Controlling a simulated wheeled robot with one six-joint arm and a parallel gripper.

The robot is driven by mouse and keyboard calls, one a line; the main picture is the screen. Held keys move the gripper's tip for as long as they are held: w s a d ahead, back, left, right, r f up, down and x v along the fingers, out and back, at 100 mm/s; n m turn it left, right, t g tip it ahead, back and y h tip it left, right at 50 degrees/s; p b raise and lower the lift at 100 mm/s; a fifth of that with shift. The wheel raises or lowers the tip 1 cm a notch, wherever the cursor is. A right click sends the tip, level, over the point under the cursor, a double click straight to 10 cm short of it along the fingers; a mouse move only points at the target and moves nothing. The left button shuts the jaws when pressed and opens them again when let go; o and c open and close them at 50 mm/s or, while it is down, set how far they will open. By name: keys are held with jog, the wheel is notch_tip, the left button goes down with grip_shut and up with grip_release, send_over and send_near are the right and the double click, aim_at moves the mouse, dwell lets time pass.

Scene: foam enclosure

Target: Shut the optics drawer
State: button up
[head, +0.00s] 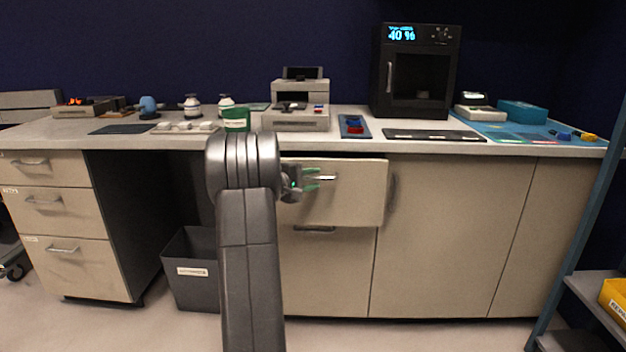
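A beige upper drawer (352,205) under the middle of the counter stands pulled out, its front proud of the cabinet with a shadow along its right side. No readable label shows on it, so I cannot confirm that it is the optics drawer. Its metal handle (326,178) is near the top of the front. My gripper (314,179) is at the left end of this handle, with its green-tipped fingers apart, one above and one below the handle's level. I cannot tell whether they touch it. My arm hides the drawer's left part.
A closed drawer (330,255) lies below, with cabinet doors (445,235) to its right. A grey bin (191,268) stands on the floor at left, near another drawer unit (62,225). The counter (360,146) above holds a green tub (236,120) near its edge. A blue-framed shelf (575,250) is at right.

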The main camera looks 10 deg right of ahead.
jog(key=p+v, duration=0.1)
jog(key=v, duration=1.2)
jog(key=shift+s+p, duration=0.15)
jog(key=shift+p, duration=0.25)
jog(key=b+x, duration=0.2)
jog(key=x, duration=1.2)
jog(key=shift+a, duration=0.1)
jog(key=shift+s+a, duration=0.15)
jog(key=shift+s, duration=0.15)
jog(key=shift+a, duration=0.1)
